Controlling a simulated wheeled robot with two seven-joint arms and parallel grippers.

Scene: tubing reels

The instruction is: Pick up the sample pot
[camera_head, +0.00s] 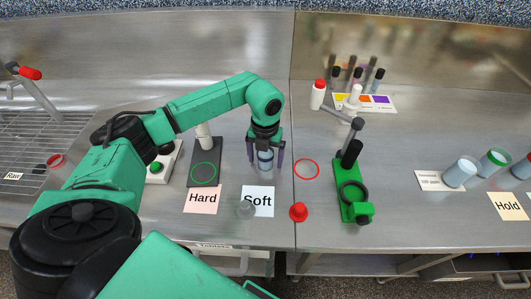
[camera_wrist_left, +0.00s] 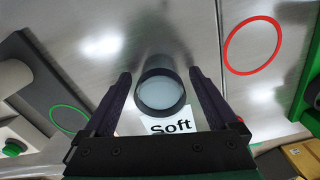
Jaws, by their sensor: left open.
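A pale blue pot with a dark rim stands on the steel bench just behind the "Soft" card (camera_head: 257,201); I take it for the sample pot (camera_head: 265,160). My left gripper (camera_head: 265,157) points down over it, open, with one finger on each side. In the left wrist view the pot (camera_wrist_left: 161,93) shows between the two fingers (camera_wrist_left: 160,95), with gaps on both sides. The gripper partly hides the pot in the head view. My right gripper is not in view.
A "Hard" card (camera_head: 203,199) lies left of the "Soft" card. A green stand (camera_head: 355,210) is to the right. More pots (camera_head: 459,172) stand far right.

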